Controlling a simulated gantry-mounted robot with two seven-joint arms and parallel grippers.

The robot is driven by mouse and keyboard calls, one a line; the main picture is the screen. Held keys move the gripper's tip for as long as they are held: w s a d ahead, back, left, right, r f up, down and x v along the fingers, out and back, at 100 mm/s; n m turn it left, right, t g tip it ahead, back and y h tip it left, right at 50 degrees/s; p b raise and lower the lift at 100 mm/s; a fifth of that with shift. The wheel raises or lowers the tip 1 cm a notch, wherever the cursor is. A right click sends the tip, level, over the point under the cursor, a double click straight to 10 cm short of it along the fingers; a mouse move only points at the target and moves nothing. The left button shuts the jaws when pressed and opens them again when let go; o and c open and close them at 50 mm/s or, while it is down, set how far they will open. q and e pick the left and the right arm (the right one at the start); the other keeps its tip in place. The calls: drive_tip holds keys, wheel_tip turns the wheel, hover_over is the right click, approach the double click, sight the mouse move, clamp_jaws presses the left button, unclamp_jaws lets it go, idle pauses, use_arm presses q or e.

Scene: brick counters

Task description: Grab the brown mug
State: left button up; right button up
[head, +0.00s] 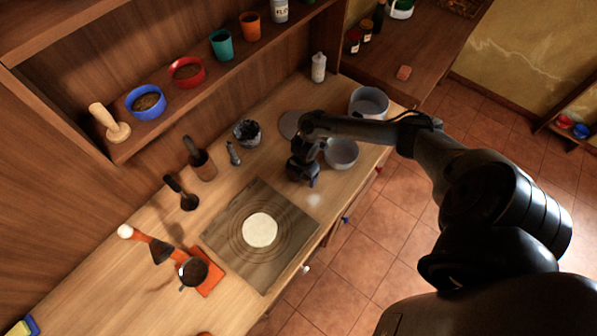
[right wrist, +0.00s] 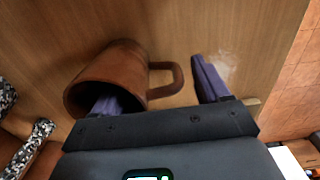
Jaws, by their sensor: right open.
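The brown mug (right wrist: 117,68) is on the wooden counter in the right wrist view, its mouth toward my camera. Its handle (right wrist: 172,80) points right, into the gap between the fingers. My right gripper (right wrist: 155,82) is open. Its left finger overlaps the mug's mouth and appears to be inside it; its right finger is beyond the handle, apart from it. In the head view my right gripper (head: 303,176) is low over the counter, and I cannot make out the mug there. My left gripper is not in view.
A wooden board (head: 220,232) with flat dough (head: 260,230) lies left of the gripper. A grey bowl (head: 342,154) is close on its right. A speckled mortar (head: 247,133) and pestle (head: 233,153) are toward the wall. The shelf (head: 215,85) holds bowls and cups.

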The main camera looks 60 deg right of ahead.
clamp_jaws()
idle(0.5)
drive_tip(key=shift+r, duration=0.15)
